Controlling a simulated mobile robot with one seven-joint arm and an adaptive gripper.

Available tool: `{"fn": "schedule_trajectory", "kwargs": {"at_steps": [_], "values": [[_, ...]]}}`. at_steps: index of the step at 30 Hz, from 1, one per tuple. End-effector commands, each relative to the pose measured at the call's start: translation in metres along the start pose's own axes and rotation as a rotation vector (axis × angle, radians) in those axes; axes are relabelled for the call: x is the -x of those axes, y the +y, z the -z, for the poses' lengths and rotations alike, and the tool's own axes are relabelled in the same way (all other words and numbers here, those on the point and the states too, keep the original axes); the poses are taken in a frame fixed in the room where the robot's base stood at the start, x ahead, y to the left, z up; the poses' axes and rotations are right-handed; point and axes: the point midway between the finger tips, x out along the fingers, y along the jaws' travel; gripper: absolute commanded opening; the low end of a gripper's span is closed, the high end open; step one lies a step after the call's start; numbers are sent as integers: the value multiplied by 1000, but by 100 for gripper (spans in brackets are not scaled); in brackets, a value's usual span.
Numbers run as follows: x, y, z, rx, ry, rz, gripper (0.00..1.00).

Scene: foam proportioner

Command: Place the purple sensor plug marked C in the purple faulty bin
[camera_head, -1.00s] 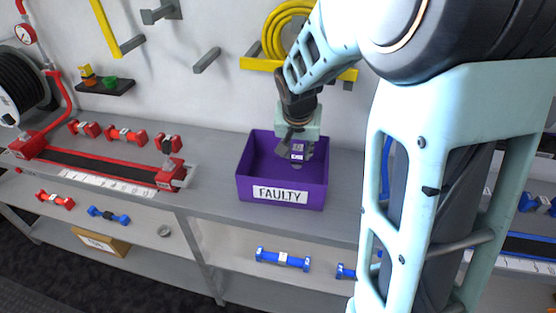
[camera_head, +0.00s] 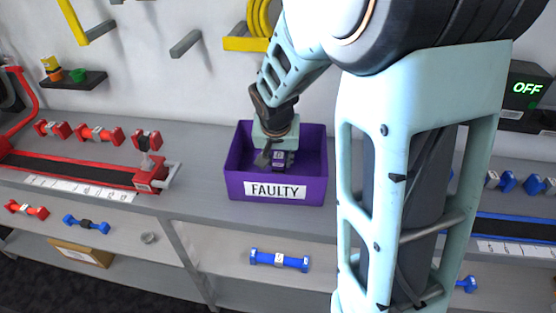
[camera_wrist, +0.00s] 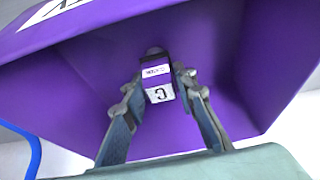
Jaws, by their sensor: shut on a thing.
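The purple faulty bin (camera_head: 275,191) stands on the grey bench in the head view, with a white FAULTY label on its front. Its inner walls fill most of the wrist view (camera_wrist: 255,70). My gripper (camera_head: 277,160) points down inside the bin's opening. The purple sensor plug marked C (camera_wrist: 157,84) sits between my two fingers (camera_wrist: 160,95) in the wrist view, with its white C label showing. My gripper is shut on it. The plug's lower end is partly hidden, and I cannot tell whether it touches the bin floor.
Red fittings (camera_head: 98,134) stand on the bench to the left, beside a red-railed rack (camera_head: 70,172). Blue fittings (camera_head: 279,260) lie on the lower shelf. A yellow hose coil (camera_head: 262,18) hangs on the wall behind. My arm covers the right part of the bench.

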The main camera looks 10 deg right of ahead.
Motion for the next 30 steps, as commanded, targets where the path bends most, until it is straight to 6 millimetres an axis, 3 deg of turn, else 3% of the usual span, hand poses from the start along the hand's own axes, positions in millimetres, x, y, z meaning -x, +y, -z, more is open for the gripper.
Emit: {"fn": "schedule_trajectory", "kwargs": {"at_steps": [8, 9, 13, 24, 30], "values": [[-4, 0, -1, 0, 0, 0, 0], [-2, 0, -1, 0, 0, 0, 30], [-2, 0, -1, 0, 0, 0, 43], [2, 0, 1, 0, 0, 0, 43], [40, 0, 3, 0, 2, 2, 43]]}}
